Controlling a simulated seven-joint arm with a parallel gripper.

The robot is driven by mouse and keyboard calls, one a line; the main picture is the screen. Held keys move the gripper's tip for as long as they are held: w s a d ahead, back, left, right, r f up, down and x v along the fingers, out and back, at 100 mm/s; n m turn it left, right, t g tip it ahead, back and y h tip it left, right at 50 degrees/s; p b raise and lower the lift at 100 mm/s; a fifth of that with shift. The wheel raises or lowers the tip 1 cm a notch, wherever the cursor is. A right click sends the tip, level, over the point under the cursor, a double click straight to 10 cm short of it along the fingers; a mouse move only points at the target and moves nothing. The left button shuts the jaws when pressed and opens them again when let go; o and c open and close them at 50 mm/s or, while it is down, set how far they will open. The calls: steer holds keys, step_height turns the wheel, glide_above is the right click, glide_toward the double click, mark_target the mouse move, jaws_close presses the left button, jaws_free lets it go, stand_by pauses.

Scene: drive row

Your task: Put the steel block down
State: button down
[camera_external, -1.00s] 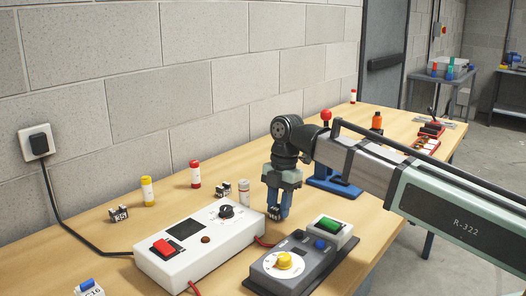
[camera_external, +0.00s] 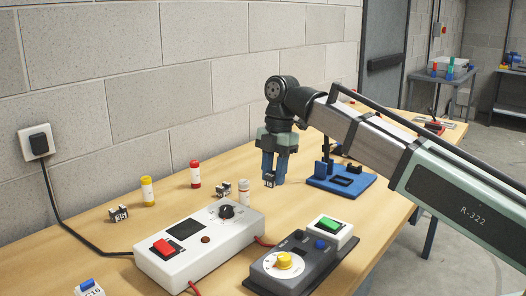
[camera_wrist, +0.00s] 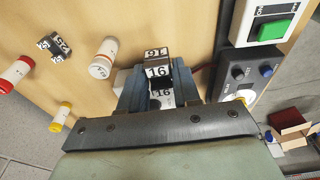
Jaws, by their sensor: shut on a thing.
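The steel block (camera_external: 270,180), a small grey cube with dark markings, is between the fingertips of my gripper (camera_external: 273,170) in the external view. My gripper is shut on it and holds it, seemingly above the wooden table, behind the white box.
The white box (camera_external: 190,250) and grey control unit (camera_external: 300,262) stand in front. A blue fixture (camera_external: 350,190) lies to the right. A white bottle (camera_external: 243,190), red-capped bottle (camera_external: 195,175), yellow-capped bottle (camera_external: 147,192) and another marked block (camera_external: 118,215) stand left.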

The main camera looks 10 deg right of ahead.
steer(key=a, duration=1.7)
glide_above(125, 240)
steer(key=shift+w+d+f, duration=0.1)
steer(key=shift+f, duration=2.35)
steer(key=shift+d+f, duration=0.1)
steer(key=shift+f, duration=2.35)
steer(key=shift+f, duration=0.15)
steer(key=c, duration=0.8)
jaws_free()
step_height(125, 240, up, 12)
steer(key=w+d, duration=0.1)
steer(key=shift+d, duration=0.15)
steer(key=shift+w, duration=0.1)
